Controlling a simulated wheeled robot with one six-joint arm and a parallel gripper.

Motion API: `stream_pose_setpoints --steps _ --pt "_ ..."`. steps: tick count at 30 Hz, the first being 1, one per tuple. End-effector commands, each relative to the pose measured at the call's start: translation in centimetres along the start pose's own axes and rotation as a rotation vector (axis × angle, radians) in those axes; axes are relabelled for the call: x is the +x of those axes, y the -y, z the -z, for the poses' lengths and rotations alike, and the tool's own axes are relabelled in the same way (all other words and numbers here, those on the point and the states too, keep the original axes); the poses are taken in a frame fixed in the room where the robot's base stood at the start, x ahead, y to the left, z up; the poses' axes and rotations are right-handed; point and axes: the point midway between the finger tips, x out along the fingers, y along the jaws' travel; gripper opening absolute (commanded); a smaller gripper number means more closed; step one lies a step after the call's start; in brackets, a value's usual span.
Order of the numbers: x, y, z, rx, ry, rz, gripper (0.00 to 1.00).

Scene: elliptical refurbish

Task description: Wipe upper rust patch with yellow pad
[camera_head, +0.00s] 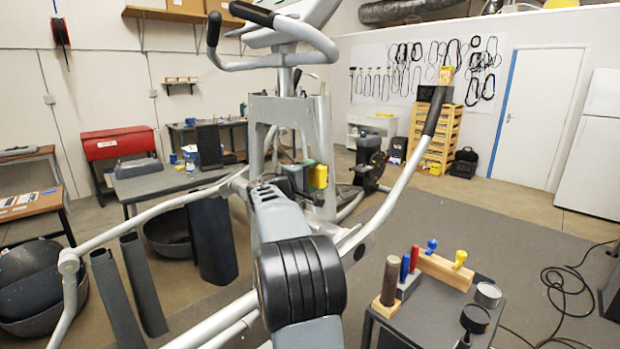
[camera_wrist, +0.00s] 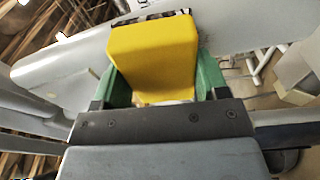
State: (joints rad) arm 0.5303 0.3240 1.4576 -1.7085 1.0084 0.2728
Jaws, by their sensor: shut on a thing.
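My gripper (camera_head: 308,170) is shut on the yellow pad (camera_head: 319,177), in front of the grey upright of the elliptical (camera_head: 322,130). In the wrist view, the yellow pad (camera_wrist: 152,55) sits between the two green fingers of my gripper (camera_wrist: 163,80). Its far end is up against or very close to a pale grey frame surface (camera_wrist: 75,65). A dark, mottled patch edge (camera_wrist: 140,17), perhaps rust, shows just past the pad's top; the pad hides the rest. I cannot tell whether the pad touches it. No rust patch is clear in the head view.
A moving handle bar (camera_head: 400,180) of the elliptical slants up on the right of my arm. A dark cart (camera_head: 430,310) with several tools stands at the lower right. A workbench (camera_head: 165,185) is at the left. Open floor (camera_head: 500,215) lies to the right.

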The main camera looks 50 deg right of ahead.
Motion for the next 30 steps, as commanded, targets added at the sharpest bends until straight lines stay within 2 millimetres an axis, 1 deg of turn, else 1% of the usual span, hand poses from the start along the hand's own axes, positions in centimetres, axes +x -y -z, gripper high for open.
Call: stream_pose_setpoints --steps 1,3,6,14,25,30 --pt "0.0 0.9 -0.1 0.001 0.000 0.000 0.45" --pt "0.0 1.4 -0.2 0.001 0.001 -0.001 0.45" --pt "0.0 1.9 -0.3 0.001 0.002 -0.001 0.45" --pt "0.1 2.4 -0.4 0.001 0.001 -0.001 0.45" --pt "0.2 5.3 -0.8 0.000 0.002 0.000 0.45" --pt "0.4 5.8 -0.9 0.000 0.004 0.001 0.45"
